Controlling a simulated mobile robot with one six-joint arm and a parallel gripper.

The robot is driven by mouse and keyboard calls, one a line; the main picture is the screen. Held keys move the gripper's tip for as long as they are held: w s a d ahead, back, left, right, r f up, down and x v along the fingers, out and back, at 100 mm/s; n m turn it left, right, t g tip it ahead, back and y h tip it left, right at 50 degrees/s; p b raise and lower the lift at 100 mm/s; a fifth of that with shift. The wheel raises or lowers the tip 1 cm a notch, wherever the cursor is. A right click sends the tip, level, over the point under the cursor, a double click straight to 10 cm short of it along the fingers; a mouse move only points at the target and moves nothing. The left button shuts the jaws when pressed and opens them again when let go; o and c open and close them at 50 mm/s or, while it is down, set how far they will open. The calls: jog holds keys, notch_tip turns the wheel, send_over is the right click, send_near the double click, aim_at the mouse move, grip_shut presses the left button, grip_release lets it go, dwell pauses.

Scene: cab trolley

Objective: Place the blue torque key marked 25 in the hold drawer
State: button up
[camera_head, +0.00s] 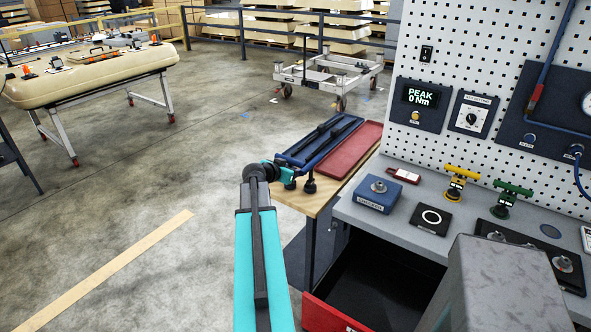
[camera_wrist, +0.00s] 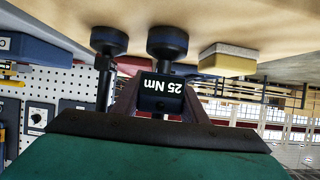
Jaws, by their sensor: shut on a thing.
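My gripper (camera_head: 284,173) is at the near end of a blue tray (camera_head: 291,158) on a wooden-topped table. In the wrist view it is shut on a dark blue block marked 25 Nm (camera_wrist: 162,92), the torque key; its label appears upside down. Two dark round knobs show just beyond, and I cannot tell whether the key still touches its rest. The key's body is mostly hidden in the head view. An open drawer (camera_head: 325,314) with a red front and black inside is under the grey bench at bottom centre. Its label is cut off, and the visible inside is empty.
A red tray (camera_head: 352,152) lies beside the blue one. The grey bench holds a blue box (camera_head: 377,194), a black pad with a ring (camera_head: 432,217), and a yellow (camera_head: 460,183) and a green T-handled key (camera_head: 512,198). A grey box-like shape blocks the drawer's right side.

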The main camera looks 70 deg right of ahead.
jog(key=shift+f, duration=0.1)
jog(key=o, duration=1.4)
jog(key=shift+c, duration=0.2)
jog(key=shift+a+r, duration=0.2)
jog(key=shift+a, duration=0.05)
jog(key=b+v, duration=0.3)
jog(key=v, duration=0.8)
jog(key=shift+a+r, duration=0.15)
jog(key=shift+a, duration=0.05)
jog(key=shift+w, duration=0.15)
